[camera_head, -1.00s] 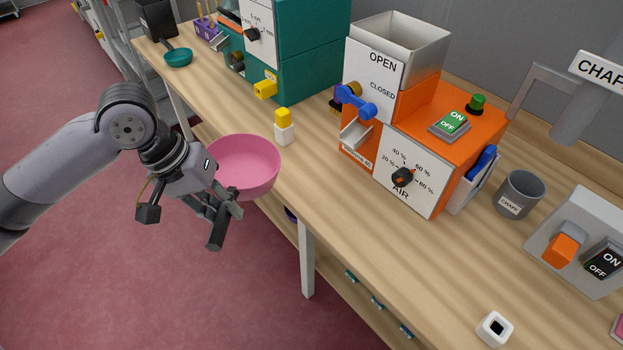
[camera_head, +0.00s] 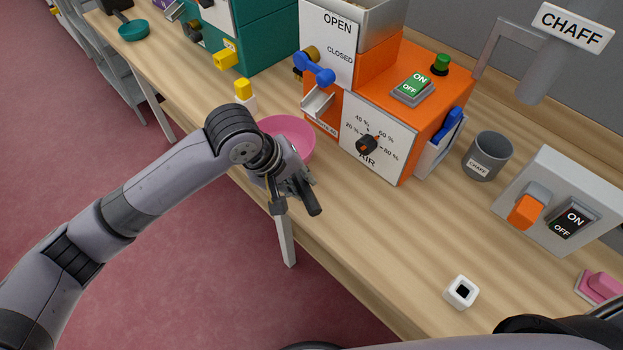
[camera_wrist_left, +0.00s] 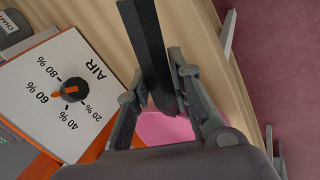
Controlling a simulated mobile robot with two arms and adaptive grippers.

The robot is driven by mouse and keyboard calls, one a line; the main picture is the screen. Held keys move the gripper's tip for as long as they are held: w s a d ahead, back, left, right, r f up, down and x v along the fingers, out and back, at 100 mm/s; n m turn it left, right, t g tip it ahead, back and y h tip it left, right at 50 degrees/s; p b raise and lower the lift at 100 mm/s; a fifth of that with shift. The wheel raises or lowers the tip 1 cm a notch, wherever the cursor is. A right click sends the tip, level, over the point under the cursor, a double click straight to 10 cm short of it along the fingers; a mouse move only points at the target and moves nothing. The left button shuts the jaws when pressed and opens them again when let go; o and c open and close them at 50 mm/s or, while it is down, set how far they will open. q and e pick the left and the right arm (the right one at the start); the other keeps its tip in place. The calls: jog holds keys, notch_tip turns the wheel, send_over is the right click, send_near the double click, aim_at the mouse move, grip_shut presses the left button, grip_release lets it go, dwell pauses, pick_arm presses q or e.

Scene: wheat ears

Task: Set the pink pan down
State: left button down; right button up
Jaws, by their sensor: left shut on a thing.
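The pink pan (camera_head: 292,132) is a round bowl, level at the table's front edge area, in front of the orange machine's metal spout (camera_head: 317,103). My left arm partly covers it. My left gripper (camera_head: 297,188) is shut on the pan's dark handle (camera_head: 312,200), which sticks out past the fingers. In the left wrist view the gripper (camera_wrist_left: 160,82) clasps the long black handle (camera_wrist_left: 149,40), and a piece of the pink pan (camera_wrist_left: 166,129) shows between the fingers. Whether the pan's base touches the wood is hidden. My right gripper is not in view.
The orange machine (camera_head: 425,118) with an air dial (camera_head: 367,145) stands just behind the pan. A yellow and white block (camera_head: 244,97) is to its left. A grey chaff cup (camera_head: 488,156) and a white square piece (camera_head: 461,291) are to the right.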

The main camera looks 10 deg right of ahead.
pick_arm(q)
jog(key=shift+w+d+r, duration=0.1)
jog(key=shift+w+d, duration=0.15)
jog(key=shift+d, duration=0.35)
jog(key=shift+w+d, duration=0.25)
jog(key=shift+d, duration=0.3)
jog(key=shift+w+d, duration=0.1)
jog(key=shift+f+p, duration=0.6)
jog(key=shift+f, duration=1.25)
jog(key=c, duration=1.4)
grip_release()
jog(key=shift+f, duration=0.1)
jog(key=shift+c, duration=0.2)
jog(key=b+v, duration=0.1)
jog(key=v, duration=1.1)
